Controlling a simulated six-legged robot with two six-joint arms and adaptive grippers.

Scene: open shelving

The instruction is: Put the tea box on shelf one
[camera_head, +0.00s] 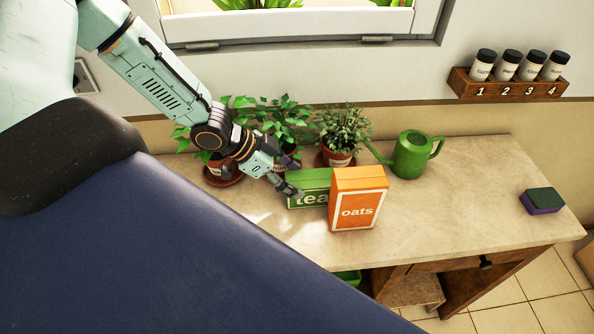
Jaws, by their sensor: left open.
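The green tea box (309,200) stands on the worktop, with its white "tea" lettering partly covered. An orange oats box (358,212) stands in front of its right part and hides it. My left gripper (290,176) is open at the left end of the tea box, with a finger close to its upper left edge. I cannot tell whether it touches the box. My right gripper is not in view. No shelf clearly marked as shelf one shows; the small wooden wall rack (507,88) bears numbers starting at 1.
Potted plants (338,157) stand behind the boxes, close to my left gripper. A green watering can (409,157) stands to the right. A green and purple sponge (541,202) lies near the right edge. The worktop (460,200) between them is clear. Several jars (507,66) sit in the wall rack.

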